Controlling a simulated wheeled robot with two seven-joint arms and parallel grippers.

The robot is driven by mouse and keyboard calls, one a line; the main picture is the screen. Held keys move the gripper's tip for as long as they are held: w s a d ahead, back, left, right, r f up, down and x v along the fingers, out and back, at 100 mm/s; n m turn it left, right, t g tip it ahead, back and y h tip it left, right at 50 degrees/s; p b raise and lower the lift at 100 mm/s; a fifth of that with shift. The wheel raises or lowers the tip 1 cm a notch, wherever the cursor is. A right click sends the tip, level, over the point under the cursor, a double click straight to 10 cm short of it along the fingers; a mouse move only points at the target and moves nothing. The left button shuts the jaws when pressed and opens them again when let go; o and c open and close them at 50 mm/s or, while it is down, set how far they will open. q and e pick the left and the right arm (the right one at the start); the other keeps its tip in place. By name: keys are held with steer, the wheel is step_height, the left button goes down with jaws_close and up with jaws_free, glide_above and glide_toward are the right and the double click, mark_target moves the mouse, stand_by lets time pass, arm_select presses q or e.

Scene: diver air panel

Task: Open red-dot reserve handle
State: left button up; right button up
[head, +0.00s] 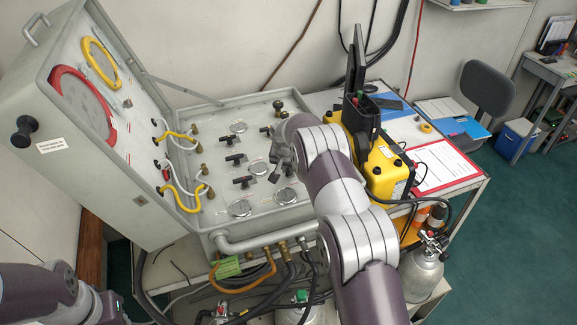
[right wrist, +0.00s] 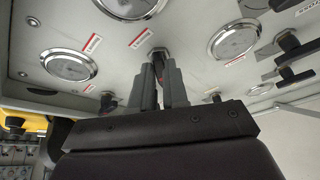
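The panel (head: 222,206) lies in an open grey case, with several black valve handles (head: 243,181) and round gauges. My right gripper (head: 279,158) is over the panel's right part, pointing down to it. In the right wrist view its two grey fingers (right wrist: 160,84) stand close together with a black handle (right wrist: 158,58) between their tips; the fingers hide part of it. A small red mark (right wrist: 90,88) shows on the panel left of the fingers; I cannot tell whether it is the red dot of the reserve handle. My left arm shows at the lower left, its fingers out of sight.
The raised lid (head: 140,165) with hoses stands left of the panel. A yellow device (head: 383,170) stands close to the right of my right arm. Hoses (head: 262,275) and a gas cylinder (head: 421,272) are at the front. Neighbouring gauges (right wrist: 69,65) and handles flank the fingers.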

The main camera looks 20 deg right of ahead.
jaws_close()
steer(key=n, duration=0.1)
steer(key=n+y, duration=0.1)
steer(key=shift+s+d+n+b, duration=0.1)
steer(key=shift+d+n+b, duration=0.25)
steer(key=shift+n+b, duration=0.05)
steer(key=shift+d+f+n+t+y+b, duration=0.15)
steer(key=shift+n+y+b, duration=0.1)
steer(key=shift+n+b, duration=0.3)
steer(key=shift+d+r+n+t+y+b, duration=0.15)
steer(key=shift+n+y+b, duration=0.2)
steer(key=shift+n, duration=0.3)
steer(key=shift+n+b, duration=0.4)
steer(key=shift+n, duration=0.1)
steer(key=shift+s, duration=0.1)
